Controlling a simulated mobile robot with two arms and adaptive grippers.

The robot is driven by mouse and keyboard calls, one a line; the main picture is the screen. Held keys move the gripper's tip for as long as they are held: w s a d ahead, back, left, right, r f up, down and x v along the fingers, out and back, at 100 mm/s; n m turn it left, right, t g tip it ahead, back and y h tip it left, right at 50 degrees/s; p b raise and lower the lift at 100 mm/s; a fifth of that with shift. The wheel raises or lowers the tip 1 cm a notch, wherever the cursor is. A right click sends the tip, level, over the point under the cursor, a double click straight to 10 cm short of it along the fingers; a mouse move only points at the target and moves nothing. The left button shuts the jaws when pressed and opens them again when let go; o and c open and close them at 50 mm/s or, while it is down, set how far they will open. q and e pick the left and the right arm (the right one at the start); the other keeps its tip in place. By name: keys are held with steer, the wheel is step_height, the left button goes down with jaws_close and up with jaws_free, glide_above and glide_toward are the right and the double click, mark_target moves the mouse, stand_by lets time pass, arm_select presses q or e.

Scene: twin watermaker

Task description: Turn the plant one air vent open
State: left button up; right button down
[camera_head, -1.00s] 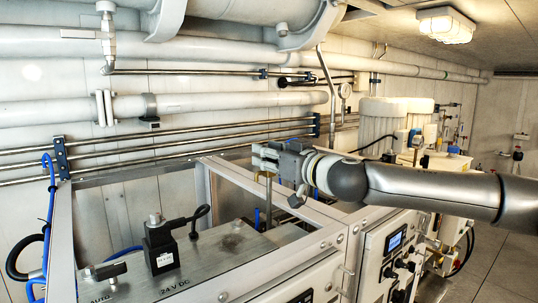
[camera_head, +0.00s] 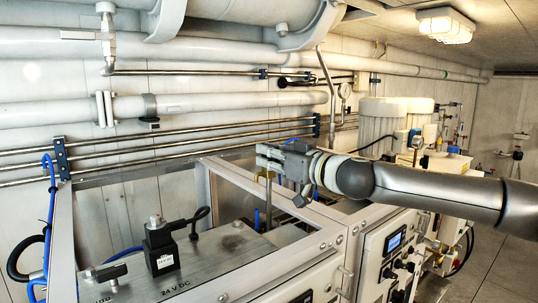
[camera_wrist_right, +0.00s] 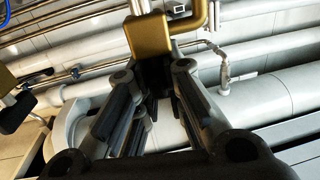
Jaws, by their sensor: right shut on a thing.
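The air vent shows as a brass body with a bent pipe (camera_wrist_right: 150,40) at the top of the right wrist view. My right gripper (camera_wrist_right: 163,88) is shut on part of it, with the brass body just beyond the fingertips. The gripped part is mostly hidden by the fingers. In the head view my right gripper (camera_head: 268,156) reaches in from the right above the open frame. A thin brass-coloured stem (camera_head: 268,189) hangs below its fingers. I cannot read the vent's open or closed position. My left gripper is not in view.
A metal frame (camera_head: 300,236) surrounds the space below the gripper. A black solenoid block (camera_head: 161,248) sits on the 24 V DC panel at the lower left. Steel pipes (camera_head: 190,147) run along the wall behind. White canisters (camera_head: 380,122) stand at the right, behind my arm.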

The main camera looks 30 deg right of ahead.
stand_by(0.3)
steer(key=c, duration=1.5)
jaws_free()
steer(key=shift+s, duration=0.15)
steer(key=shift+s+d+r, duration=0.1)
steer(key=shift+s+d, duration=0.15)
steer(key=shift+s, duration=0.35)
steer(key=shift+s+d, duration=0.35)
steer(key=shift+s, duration=1.35)
steer(key=shift+s+d, duration=0.3)
steer(key=shift+s, duration=1.45)
steer(key=shift+s+d, duration=0.35)
steer(key=shift+s, duration=1.35)
